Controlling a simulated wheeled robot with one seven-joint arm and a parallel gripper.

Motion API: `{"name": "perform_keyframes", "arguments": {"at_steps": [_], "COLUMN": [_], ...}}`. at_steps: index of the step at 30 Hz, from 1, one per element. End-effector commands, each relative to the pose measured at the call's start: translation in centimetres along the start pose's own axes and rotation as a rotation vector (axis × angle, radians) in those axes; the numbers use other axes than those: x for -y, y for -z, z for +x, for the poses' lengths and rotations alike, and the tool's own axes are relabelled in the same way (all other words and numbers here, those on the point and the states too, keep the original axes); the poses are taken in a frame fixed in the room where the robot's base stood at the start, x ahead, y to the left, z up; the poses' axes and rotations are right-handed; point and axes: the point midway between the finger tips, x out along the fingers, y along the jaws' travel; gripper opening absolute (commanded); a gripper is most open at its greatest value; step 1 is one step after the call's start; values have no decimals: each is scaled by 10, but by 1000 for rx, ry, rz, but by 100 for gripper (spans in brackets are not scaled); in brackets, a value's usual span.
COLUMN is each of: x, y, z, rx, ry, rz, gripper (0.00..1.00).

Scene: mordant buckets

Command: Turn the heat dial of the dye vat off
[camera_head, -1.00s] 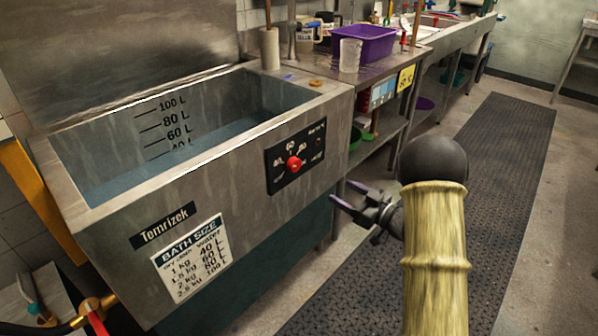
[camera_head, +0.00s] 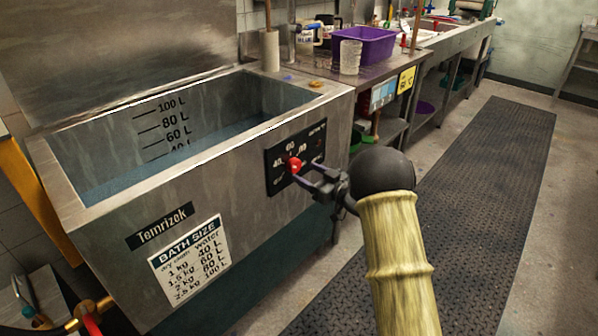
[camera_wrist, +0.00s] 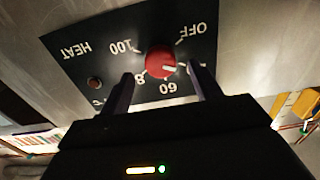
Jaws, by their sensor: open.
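The dye vat (camera_head: 200,165) is a grey metal tank with bluish liquid in it, at the left of the head view. Its black heat panel (camera_head: 309,145) is on the front face at the right end. The red heat dial (camera_head: 295,165) sits on that panel; it also shows in the wrist view (camera_wrist: 160,61), with OFF, 60 and 100 marked around it. My gripper (camera_head: 306,175) is open in front of the panel. In the wrist view its two dark fingers (camera_wrist: 160,84) point at the panel, one on either side below the dial. I cannot tell whether they touch it.
A metal counter with a purple tub (camera_head: 364,45) and a clear beaker (camera_head: 350,57) stands behind the vat. A dark rubber mat (camera_head: 480,190) covers the floor at right. A brass-coloured valve with a red handle (camera_head: 91,325) is at the lower left.

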Motion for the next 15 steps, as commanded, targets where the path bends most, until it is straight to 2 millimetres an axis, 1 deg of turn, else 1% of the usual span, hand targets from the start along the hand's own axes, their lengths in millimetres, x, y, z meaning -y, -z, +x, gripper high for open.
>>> {"name": "perform_keyframes", "arguments": {"at_steps": [1, 6, 10, 15], "x": [2, 1, 0, 0], "y": [-2, -1, -1, 0], "z": [10, 32, 40, 40], "rx": [0, 0, 1, 1], "ry": [4, 2, 0, 0], "rz": [-2, -2, -1, 0], "gripper": [63, 63, 63, 63]}}
